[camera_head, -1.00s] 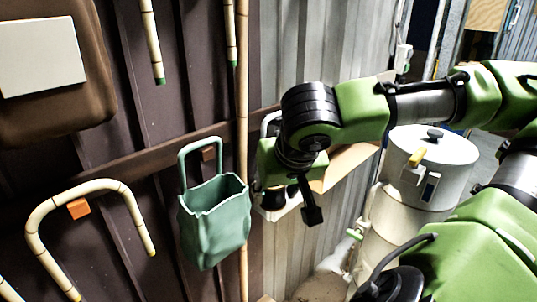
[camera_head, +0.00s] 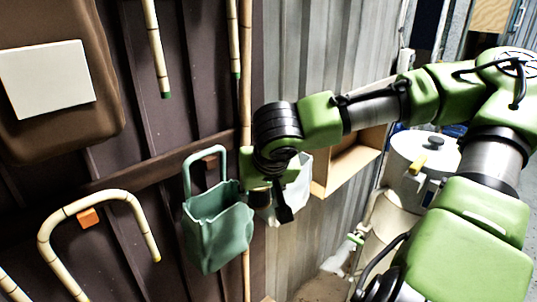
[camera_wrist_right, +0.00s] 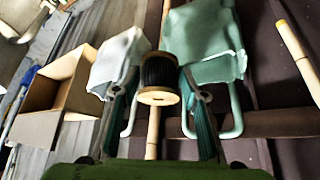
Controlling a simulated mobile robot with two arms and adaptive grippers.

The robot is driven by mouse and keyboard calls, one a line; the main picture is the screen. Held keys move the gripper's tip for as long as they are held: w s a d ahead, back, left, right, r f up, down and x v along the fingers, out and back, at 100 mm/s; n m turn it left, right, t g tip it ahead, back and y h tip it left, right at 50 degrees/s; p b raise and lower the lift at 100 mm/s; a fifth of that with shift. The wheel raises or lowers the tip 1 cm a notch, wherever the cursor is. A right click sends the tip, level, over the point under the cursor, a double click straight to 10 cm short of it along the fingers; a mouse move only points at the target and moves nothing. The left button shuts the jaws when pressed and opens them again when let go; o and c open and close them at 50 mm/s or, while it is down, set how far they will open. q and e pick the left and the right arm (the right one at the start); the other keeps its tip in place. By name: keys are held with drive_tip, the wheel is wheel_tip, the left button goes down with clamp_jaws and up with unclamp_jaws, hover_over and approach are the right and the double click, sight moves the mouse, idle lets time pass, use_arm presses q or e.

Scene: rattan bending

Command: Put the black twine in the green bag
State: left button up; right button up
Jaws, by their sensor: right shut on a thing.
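The black twine (camera_wrist_right: 159,72) is a dark spool with a pale wooden end. In the right wrist view it sits between the two fingers of my right gripper (camera_wrist_right: 158,97), which is shut on it. The green bag (camera_head: 217,229) is open-topped with a loop handle and hangs on the dark wall. It also shows right of the spool in the wrist view (camera_wrist_right: 211,55). In the head view my right gripper (camera_head: 270,192) is just right of the bag, near rim height. The twine is mostly hidden there by the gripper. My left gripper is out of view.
A white bag (camera_head: 299,190) hangs right behind my right gripper. A wooden box (camera_head: 352,163) is right of it. A bamboo pole (camera_head: 246,80) runs upright beside the green bag. A bent rattan cane (camera_head: 48,225) is on the wall at left, and a white tank (camera_head: 425,155) stands at right.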

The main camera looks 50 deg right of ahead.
drive_tip(key=shift+w+d+f+b, duration=0.1)
drive_tip(key=shift+w+f+b, duration=0.15)
drive_tip(key=shift+w, duration=0.55)
drive_tip(key=shift+w+d+f+b, duration=0.1)
drive_tip(key=shift+w+b, duration=0.15)
drive_tip(key=shift+w, duration=0.5)
drive_tip(key=shift+w+d+f, duration=0.1)
drive_tip(key=shift+w+d, duration=0.05)
drive_tip(key=shift+w, duration=1.25)
drive_tip(key=shift+w+d+f, duration=0.1)
drive_tip(key=shift+w, duration=1.3)
drive_tip(key=o, duration=1.2)
drive_tip(key=v, duration=1.2)
